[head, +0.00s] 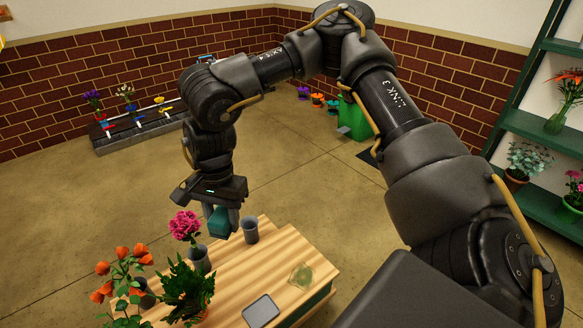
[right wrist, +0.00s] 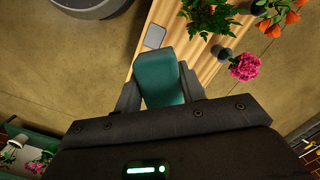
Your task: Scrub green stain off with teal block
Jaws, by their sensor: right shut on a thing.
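The teal block (right wrist: 160,76) is between the fingers of my right gripper (right wrist: 160,92) in the right wrist view. My right gripper (head: 222,222) is shut on it and holds it above the far part of the wooden table (head: 240,262) in the head view. The block (head: 218,220) also shows there, partly hidden by the fingers. A green stain (head: 301,275) lies on the table top toward the right edge, to the right of and nearer than the gripper. My left gripper is not in view.
A grey cup (head: 250,230) stands close to the right of the gripper. Pink flowers (head: 185,226), a green fern (head: 187,288) and orange flowers (head: 122,280) stand at the table's left. A grey flat pad (head: 261,311) lies near the front. The table around the stain is clear.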

